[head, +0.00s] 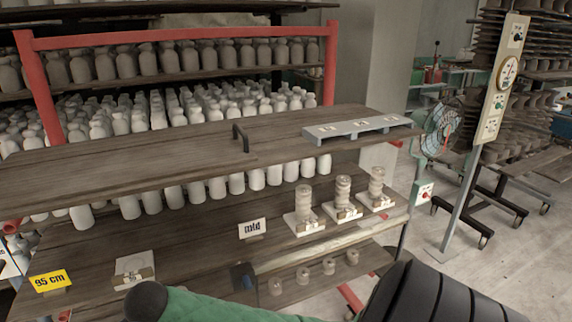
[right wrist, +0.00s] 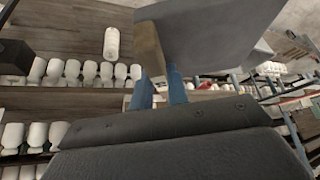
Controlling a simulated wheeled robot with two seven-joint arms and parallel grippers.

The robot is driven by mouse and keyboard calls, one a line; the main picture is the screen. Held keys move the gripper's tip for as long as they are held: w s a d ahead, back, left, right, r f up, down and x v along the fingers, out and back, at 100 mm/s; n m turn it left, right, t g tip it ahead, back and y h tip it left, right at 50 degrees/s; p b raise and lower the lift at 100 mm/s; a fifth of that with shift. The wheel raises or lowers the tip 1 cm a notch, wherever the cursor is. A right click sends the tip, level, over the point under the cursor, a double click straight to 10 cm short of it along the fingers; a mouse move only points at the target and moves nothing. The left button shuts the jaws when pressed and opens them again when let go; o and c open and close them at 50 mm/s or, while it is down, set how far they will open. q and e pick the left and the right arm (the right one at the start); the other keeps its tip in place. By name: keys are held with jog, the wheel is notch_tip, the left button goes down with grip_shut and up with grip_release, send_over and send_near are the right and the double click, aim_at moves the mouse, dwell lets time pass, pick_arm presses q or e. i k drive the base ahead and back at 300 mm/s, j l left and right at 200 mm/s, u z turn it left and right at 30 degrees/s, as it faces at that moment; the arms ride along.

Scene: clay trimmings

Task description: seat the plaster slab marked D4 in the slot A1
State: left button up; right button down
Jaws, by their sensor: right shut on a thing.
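In the right wrist view my right gripper (right wrist: 160,88) has its two blue fingers shut on a grey slab (right wrist: 210,38) with a tan edge. No mark shows on its visible faces, so I cannot tell whether it is D4. In the head view a grey slotted rack (head: 345,133) lies at the right end of the upper board. It has small labels, too small to read, so I cannot tell which slot is A1. A pale slab with a small label (head: 134,265) rests on the lower board at left. My left gripper is in neither view.
The upper board (head: 120,160) is mostly bare left of the rack, with a dark handle (head: 240,137) near its middle. Three pale slabs bear stacked discs, the middle stack (head: 343,190) among them. A "mid" sign (head: 252,229) and yellow "95 cm" sign (head: 50,281) stand lower.

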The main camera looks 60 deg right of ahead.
aim_at(349, 130)
jog(key=l+z, duration=0.1)
jog(key=z, duration=1.2)
jog(key=i+l+z, duration=0.1)
jog(key=l, duration=0.25)
jog(key=i+l, duration=0.2)
jog(key=l, duration=0.15)
jog(key=i+l+z, duration=0.15)
jog(key=l, duration=0.2)
jog(key=i+l+z, duration=0.1)
jog(key=l, duration=0.2)
jog(key=i, duration=0.05)
